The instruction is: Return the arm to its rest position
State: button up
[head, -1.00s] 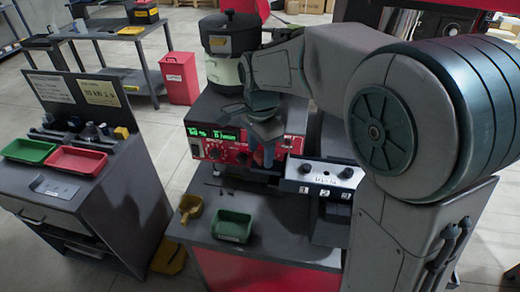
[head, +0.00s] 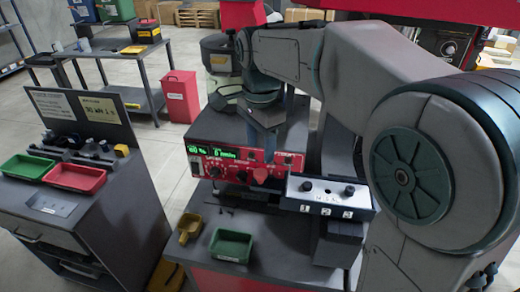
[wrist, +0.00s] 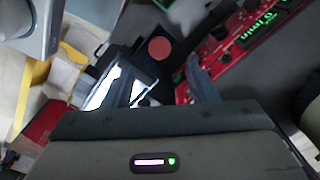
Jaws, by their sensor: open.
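My arm crosses from the right over the red-fronted controller (head: 225,163) with its green display. My gripper (head: 265,145) points downward in front of and above the controller, its fingers partly blended against the dark background. In the wrist view, my gripper (wrist: 160,75) has its fingers apart with nothing visible held between them. The controller's green lettering also shows at the upper right of the wrist view (wrist: 240,45).
A switch box (head: 330,193) numbered 1 to 3 stands right of the controller. A green tray (head: 231,246) and a yellow scoop-like container (head: 189,228) sit at the front. A side cart holds a green tray (head: 27,167) and red tray (head: 75,178). A red bin (head: 180,96) stands behind.

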dwell(0.3)
jog(key=s+d+f+n+t, duration=0.2)
jog(key=s+d+f+n, duration=0.1)
jog(key=s+d+n, duration=0.2)
jog(key=s+d+f+n+t, duration=0.1)
jog(key=s+d+f+n, duration=0.3)
jog(key=s+d, duration=0.6)
jog(key=shift+s+d+n+t, duration=0.15)
jog(key=shift+s+n+t, duration=0.3)
jog(key=shift+n, duration=0.65)
jog(key=shift+r, duration=0.1)
